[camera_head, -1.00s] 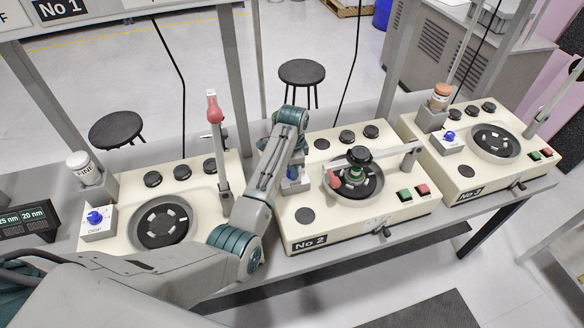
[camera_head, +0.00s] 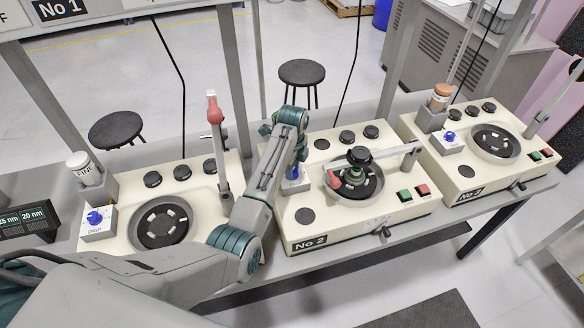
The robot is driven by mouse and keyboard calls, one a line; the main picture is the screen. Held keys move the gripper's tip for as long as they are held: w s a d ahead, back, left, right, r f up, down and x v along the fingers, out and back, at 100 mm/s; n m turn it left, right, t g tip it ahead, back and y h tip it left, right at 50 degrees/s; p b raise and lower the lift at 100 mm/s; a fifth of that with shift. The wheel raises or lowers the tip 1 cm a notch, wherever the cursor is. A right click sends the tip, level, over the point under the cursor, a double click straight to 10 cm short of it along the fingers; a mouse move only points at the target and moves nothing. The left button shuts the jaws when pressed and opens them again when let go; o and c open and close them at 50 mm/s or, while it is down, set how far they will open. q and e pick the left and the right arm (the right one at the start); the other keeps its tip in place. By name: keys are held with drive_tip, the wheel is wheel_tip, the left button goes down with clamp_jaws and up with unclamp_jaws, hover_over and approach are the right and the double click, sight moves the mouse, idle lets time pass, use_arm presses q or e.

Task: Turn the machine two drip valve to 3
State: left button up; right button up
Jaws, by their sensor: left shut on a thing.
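Machine No 2 (camera_head: 345,222) is the cream middle unit, with its number plate at the lower left corner. Its drip box with the blue drip valve (camera_head: 294,173) sits at its left side, mostly hidden behind my left arm. My left gripper (camera_head: 291,165) reaches down over that valve and is shut on it; the fingertips are largely hidden by the wrist. The valve's number marks cannot be read. My right gripper is not in view.
Machine No 2 has a round plate with a dark fixture and a swing arm (camera_head: 400,153), plus green and red buttons. Machine No 1 (camera_head: 210,238) stands left with its raised arm (camera_head: 219,150); No 3 (camera_head: 480,140) stands right. Two stools (camera_head: 302,73) are behind the bench.

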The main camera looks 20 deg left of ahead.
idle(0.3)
use_arm(q)
drive_tip(key=o, duration=1)
drive_tip(key=shift+d, duration=0.1)
